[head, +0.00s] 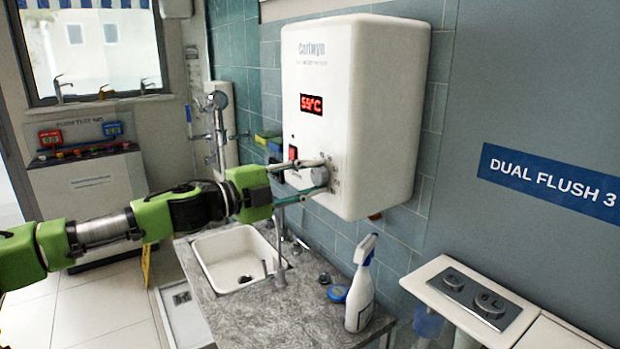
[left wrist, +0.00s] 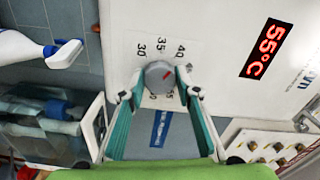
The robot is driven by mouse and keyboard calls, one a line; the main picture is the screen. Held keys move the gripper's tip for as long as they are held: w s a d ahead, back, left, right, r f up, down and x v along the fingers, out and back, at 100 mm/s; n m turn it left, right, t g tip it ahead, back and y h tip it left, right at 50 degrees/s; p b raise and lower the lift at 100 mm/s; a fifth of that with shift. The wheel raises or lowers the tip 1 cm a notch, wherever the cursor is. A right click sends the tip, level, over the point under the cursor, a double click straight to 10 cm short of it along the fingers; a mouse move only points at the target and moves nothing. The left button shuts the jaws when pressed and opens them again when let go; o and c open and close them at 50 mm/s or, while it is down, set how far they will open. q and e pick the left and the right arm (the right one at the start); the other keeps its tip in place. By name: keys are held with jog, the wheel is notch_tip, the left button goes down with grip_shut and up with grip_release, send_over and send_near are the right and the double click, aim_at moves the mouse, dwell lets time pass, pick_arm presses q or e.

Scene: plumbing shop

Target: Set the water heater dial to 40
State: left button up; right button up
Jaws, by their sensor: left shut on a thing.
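The white water heater (head: 350,110) hangs on the tiled wall, and its front also fills much of the left wrist view (left wrist: 205,30). Its red display (head: 311,104) reads 55°C in the left wrist view (left wrist: 266,48). My left gripper (head: 318,177) is shut on the dial, one finger on each side (left wrist: 160,92). My right gripper is out of view.
A red switch (head: 292,153) sits beside the dial on the heater. Below are a sink (head: 203,248) with a tap, a stone counter (head: 230,315) and a white spray bottle (head: 361,290). A flush-plate display (head: 474,296) stands at the right.

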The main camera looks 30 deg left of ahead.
pick_arm(q)
jog(key=o, duration=1.1)
jog(key=shift+w+d, duration=0.15)
jog(key=shift+r, duration=0.1)
